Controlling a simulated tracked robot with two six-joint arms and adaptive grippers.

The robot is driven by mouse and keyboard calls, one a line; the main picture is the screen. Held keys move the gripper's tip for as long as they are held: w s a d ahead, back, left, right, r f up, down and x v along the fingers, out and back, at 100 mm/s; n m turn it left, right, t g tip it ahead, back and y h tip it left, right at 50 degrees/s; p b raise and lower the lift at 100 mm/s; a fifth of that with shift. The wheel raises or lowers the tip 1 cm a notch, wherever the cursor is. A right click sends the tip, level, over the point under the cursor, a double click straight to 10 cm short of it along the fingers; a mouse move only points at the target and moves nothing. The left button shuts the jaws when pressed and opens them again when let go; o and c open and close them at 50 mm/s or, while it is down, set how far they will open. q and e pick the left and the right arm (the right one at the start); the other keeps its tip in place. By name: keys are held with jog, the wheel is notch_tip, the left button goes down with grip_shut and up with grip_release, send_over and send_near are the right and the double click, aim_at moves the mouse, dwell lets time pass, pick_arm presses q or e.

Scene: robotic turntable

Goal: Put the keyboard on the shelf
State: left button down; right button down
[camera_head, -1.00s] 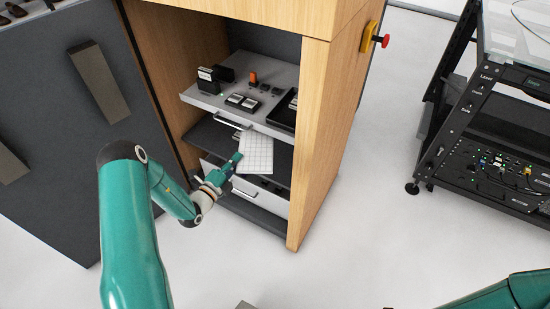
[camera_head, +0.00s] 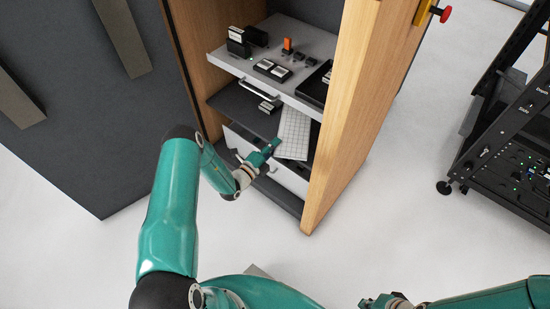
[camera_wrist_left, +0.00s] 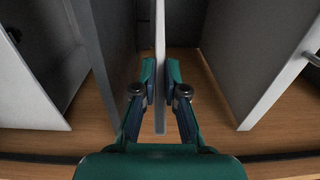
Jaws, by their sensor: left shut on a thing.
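The white keyboard (camera_head: 293,137) reaches from my left gripper (camera_head: 271,147) into the opening of the wooden cabinet. The left gripper is shut on its near edge. In the left wrist view the keyboard (camera_wrist_left: 160,60) shows edge-on between the two fingers (camera_wrist_left: 160,92). The dark shelf (camera_head: 238,104) is inside the cabinet, below the upper pull-out drawer; a small device lies on it left of the keyboard. I cannot tell whether the keyboard touches the shelf. My right gripper (camera_head: 372,302) shows only partly at the bottom edge; its jaws are unclear.
The upper drawer (camera_head: 222,54), with small devices and a black tray (camera_head: 314,84), juts out above the keyboard. A white lower drawer (camera_head: 286,176) is below. The cabinet's wooden side panel (camera_head: 345,130) stands close on the right. A black rack (camera_head: 505,140) is further right, with clear floor between.

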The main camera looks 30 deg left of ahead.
pick_arm(q)
jog(key=shift+s+a+f+b, duration=0.1)
jog(key=shift+f+b, duration=0.7)
jog(key=shift+f, duration=2.05)
jog(key=shift+f, duration=0.2)
jog(key=c, duration=1.2)
grip_release()
jog(key=shift+r, duration=0.1)
jog(key=shift+r, duration=0.1)
